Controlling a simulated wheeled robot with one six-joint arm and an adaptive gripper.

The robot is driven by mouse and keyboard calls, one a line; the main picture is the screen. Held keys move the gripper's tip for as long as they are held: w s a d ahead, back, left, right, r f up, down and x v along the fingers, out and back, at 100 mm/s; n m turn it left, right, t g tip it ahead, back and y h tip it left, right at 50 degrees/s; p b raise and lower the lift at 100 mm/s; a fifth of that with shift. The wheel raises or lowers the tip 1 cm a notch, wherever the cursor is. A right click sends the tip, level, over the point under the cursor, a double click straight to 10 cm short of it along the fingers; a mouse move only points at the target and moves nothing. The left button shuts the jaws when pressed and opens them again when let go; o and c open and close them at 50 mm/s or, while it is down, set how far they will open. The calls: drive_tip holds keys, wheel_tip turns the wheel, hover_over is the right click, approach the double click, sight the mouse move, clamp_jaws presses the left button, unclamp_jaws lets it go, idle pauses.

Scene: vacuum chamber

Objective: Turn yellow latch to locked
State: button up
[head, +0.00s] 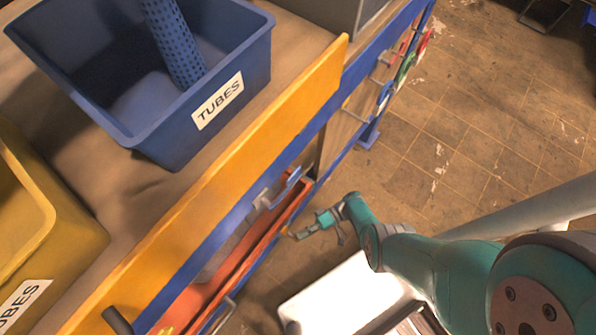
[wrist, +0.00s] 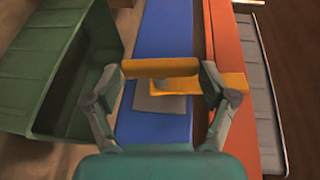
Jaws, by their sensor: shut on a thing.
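The yellow latch (wrist: 160,67) shows in the wrist view as an orange-yellow bar lying crosswise between my fingertips, with a second yellow piece (wrist: 226,86) behind it to the right. My gripper (wrist: 160,78) has one finger at each end of the bar and is shut on it. A grey plate (wrist: 162,103) lies behind the bar on a blue strip. In the head view my gripper (head: 300,231) is small, low beside the bench's right side. I cannot make out the latch clearly there, nor read any locked marking.
In the wrist view, a green bin (wrist: 85,50) stands left and an orange-red panel (wrist: 232,110) right. The head view shows a yellow-edged bench (head: 215,165) with a blue TUBES bin (head: 165,140), a yellow bin (head: 60,235) and an open red drawer (head: 240,262). Tiled floor lies right.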

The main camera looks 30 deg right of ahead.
idle(0.4)
drive_tip(key=o, duration=1.5)
drive_tip(key=shift+o, duration=0.2)
drive_tip(key=shift+r, duration=0.15)
wheel_tip(320, 180, up, 10)
drive_tip(key=shift+f, duration=0.2)
